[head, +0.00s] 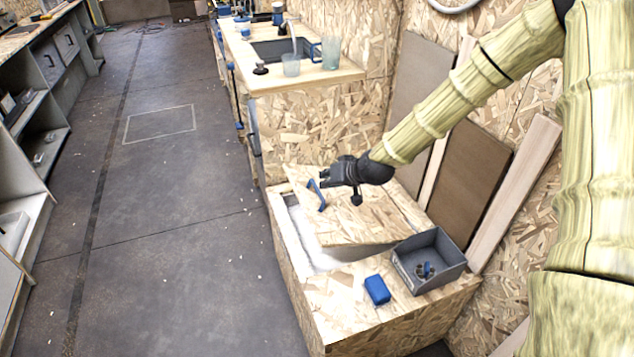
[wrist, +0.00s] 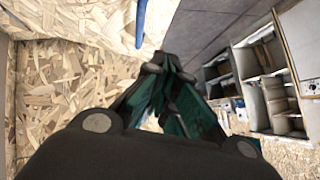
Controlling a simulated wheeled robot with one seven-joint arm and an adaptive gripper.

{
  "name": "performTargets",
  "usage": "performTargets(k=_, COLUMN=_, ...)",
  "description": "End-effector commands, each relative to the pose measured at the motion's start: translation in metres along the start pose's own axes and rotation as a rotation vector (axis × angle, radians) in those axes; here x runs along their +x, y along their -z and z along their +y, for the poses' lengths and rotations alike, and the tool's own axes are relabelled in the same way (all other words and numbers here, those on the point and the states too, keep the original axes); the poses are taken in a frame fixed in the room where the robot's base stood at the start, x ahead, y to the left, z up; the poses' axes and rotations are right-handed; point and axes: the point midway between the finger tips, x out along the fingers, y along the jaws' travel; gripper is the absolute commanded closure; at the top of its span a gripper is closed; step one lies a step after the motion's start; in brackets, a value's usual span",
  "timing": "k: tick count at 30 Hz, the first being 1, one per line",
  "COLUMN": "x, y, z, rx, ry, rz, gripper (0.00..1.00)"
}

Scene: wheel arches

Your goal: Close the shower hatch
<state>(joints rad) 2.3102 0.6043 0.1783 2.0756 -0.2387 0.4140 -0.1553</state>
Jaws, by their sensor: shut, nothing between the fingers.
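The shower hatch (head: 355,212) is a chipboard lid with a blue handle (head: 317,195) near its left edge. It sits tilted over the low chipboard box (head: 330,315), and the white inside shows along its left and front sides, so it is partly open. The hatch (wrist: 60,85) fills the left of the wrist view, with the handle (wrist: 141,22) at the top. My gripper (head: 326,178) is shut and empty, just above and beside the handle. In the wrist view my gripper's fingers (wrist: 168,72) look apart from the handle; contact with the hatch is unclear.
A grey bin (head: 430,262) with small dark parts and a blue block (head: 377,290) stand on the box's front part. A counter with a sink (head: 285,50) and glasses lies behind. Boards (head: 470,175) lean on the right wall. The floor (head: 170,230) to the left is clear.

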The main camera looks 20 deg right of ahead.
Motion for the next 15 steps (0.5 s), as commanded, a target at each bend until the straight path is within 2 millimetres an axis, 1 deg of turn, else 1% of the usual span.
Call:
performTargets(k=6, x=0.021, y=-0.001, z=0.006, rx=0.006, ry=-0.006, rz=0.002, gripper=1.00)
performTargets(k=15, x=0.058, y=-0.001, z=0.005, rx=0.004, ry=-0.005, rz=0.000, gripper=1.00)
